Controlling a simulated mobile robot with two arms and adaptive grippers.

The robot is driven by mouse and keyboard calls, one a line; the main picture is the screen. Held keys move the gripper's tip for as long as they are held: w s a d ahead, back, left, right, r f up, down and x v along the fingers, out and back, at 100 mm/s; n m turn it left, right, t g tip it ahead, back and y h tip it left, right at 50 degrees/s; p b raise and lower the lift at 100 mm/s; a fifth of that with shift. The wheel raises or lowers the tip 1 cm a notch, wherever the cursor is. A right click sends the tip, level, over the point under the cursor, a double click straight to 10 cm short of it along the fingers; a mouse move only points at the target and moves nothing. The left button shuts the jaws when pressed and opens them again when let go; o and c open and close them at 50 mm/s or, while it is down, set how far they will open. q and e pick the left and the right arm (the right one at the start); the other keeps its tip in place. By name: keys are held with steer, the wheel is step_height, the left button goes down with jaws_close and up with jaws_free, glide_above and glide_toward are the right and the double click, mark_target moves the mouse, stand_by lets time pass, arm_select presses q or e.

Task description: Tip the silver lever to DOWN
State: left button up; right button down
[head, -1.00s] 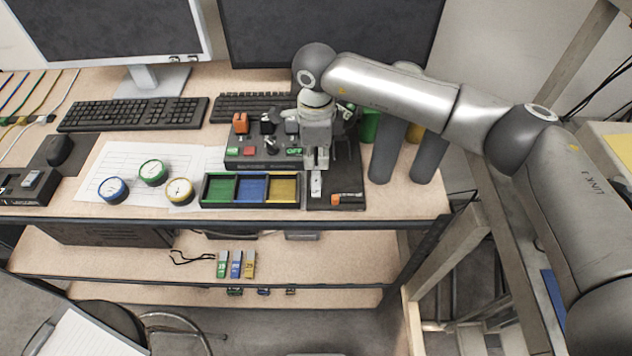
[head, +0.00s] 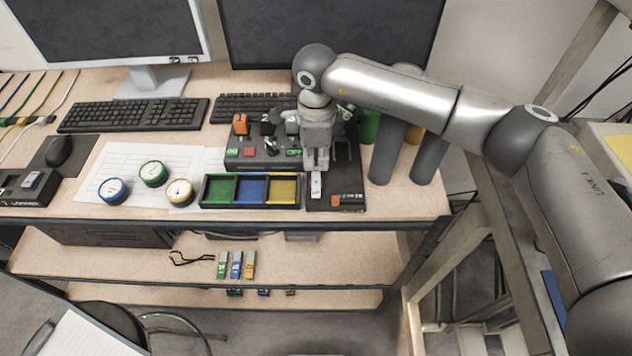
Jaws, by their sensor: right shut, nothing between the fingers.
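The control box (head: 285,160) stands on the desk at the middle of the head view. A small grey-silver handle (head: 291,126) at its back right, beside an orange one (head: 240,123) and a black one, looks like the silver lever. Its tilt is too small to tell. My right gripper (head: 317,167) points down just right of the box, its fingers shut with nothing between them. It hides part of the box's right end. Whether it touches the lever cannot be told. My left gripper is not in view.
A dark board (head: 347,188) with a pale block (head: 316,186) lies below my right gripper. A three-part tray (head: 250,205) is in front of the box. Grey cylinders (head: 386,155) stand to the right, a keyboard (head: 240,105) and monitors behind. Round gauges lie on paper at left.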

mark_target(316, 172)
steer(key=shift+f+b, duration=1.3)
steer(key=shift+f, duration=0.05)
stand_by(0.5)
steer(key=shift+r, duration=0.1)
steer(key=shift+r+p, duration=1.2)
steer(key=shift+r, duration=2.25)
